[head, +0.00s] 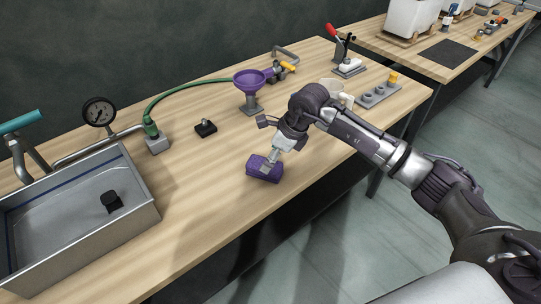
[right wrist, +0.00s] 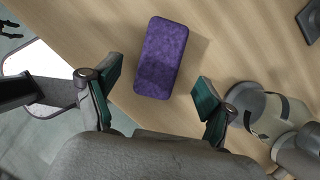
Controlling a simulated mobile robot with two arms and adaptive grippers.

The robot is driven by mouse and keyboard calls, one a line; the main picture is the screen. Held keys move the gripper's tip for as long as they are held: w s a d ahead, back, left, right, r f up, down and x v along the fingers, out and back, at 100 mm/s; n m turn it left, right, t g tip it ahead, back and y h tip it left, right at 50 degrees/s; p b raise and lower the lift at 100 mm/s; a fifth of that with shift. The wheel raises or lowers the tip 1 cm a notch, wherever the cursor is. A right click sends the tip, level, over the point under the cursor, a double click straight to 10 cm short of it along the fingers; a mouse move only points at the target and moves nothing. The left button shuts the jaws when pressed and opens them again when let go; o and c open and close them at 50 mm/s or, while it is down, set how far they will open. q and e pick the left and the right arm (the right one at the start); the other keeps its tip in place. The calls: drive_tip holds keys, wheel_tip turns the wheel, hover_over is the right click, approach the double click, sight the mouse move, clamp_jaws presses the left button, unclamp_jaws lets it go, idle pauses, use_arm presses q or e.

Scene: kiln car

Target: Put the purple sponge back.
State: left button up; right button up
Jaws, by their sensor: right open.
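The purple sponge (head: 262,170) lies on the wooden bench near its front edge. In the right wrist view the sponge (right wrist: 162,57) is a rounded purple block, lying just beyond and between my spread fingers. My right gripper (head: 272,158) is over the sponge in the head view; in the right wrist view its two green-padded fingers (right wrist: 158,80) are open, with visible gaps on both sides of the sponge and nothing held. The fingertips are partly hidden in the head view. My left gripper does not show clearly in either view.
A metal basin (head: 146,212) with a dark block inside stands at the left. A purple funnel (head: 249,80) on a grey stand, a small black block (head: 206,128) and a green hose (head: 185,88) are behind the sponge. Bare bench (head: 195,195) lies left of the sponge.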

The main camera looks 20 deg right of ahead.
drive_tip(key=shift+p+v, duration=0.6)
drive_tip(key=shift+v, duration=0.5)
drive_tip(key=v, duration=1.2)
